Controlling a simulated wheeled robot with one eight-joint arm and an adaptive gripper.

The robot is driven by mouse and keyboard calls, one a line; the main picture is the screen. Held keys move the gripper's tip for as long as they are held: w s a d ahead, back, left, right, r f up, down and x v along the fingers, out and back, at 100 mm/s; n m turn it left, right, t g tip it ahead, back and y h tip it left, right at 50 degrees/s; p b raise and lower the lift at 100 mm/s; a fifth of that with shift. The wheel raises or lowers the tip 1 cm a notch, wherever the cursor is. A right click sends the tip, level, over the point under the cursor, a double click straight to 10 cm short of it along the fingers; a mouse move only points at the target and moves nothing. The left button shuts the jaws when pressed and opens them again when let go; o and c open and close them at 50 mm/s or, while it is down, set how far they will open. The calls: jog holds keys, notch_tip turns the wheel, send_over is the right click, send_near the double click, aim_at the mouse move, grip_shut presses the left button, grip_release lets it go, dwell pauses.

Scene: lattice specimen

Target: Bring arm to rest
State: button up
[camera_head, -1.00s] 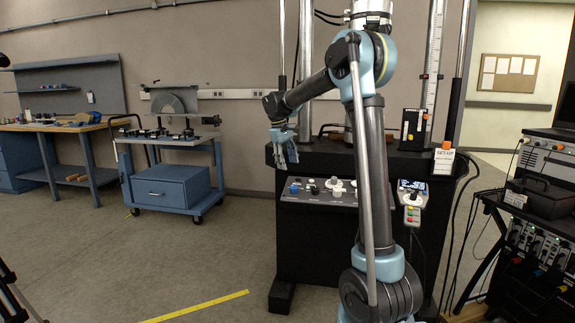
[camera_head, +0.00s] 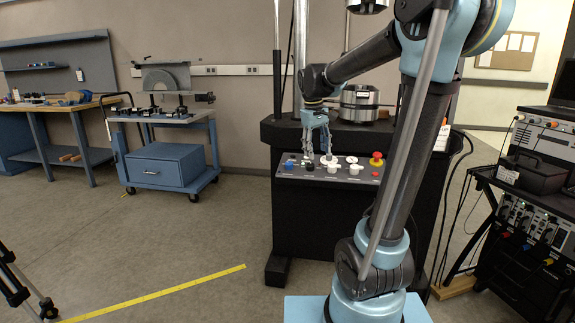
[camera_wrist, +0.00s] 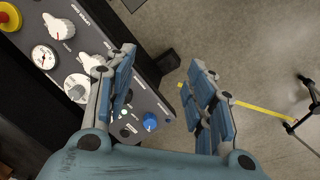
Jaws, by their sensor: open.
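My gripper (camera_head: 318,157) hangs from my bent arm (camera_head: 400,150), fingers downward, in front of the black machine base (camera_head: 350,225). It is open, and nothing shows between its fingers. In the wrist view, my gripper (camera_wrist: 162,58) has its two blue fingers spread, with the control panel behind the left finger and floor behind the right one. I cannot tell whether the fingers touch the panel.
The control panel (camera_head: 345,172) carries knobs, a blue button (camera_wrist: 150,121) and a red stop button (camera_head: 376,159). A metal cylinder (camera_head: 360,103) stands on the machine. A blue cart (camera_head: 165,170) is at left, an equipment rack (camera_head: 535,225) at right. Open floor lies at front left.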

jog(key=s+d+f+m, duration=0.1)
jog(key=s+d+f, duration=0.1)
jog(key=s+f, duration=0.3)
jog(key=s+d+f+m, duration=0.2)
jog(key=s+f, duration=0.4)
jog(key=s, duration=0.7)
jog(key=s+d+f+m+t+y, duration=0.1)
jog(key=s+d+f+m, duration=0.1)
jog(key=s+d+f, duration=0.2)
jog(key=s+f, duration=0.2)
jog(key=s, duration=0.2)
jog(key=shift+s+d+f, duration=0.15)
jog(key=shift+s+f, duration=0.05)
jog(key=shift+s, duration=0.2)
jog(key=shift+s+f+m, duration=0.3)
jog(key=shift+f, duration=0.1)
jog(key=shift+c, duration=0.3)
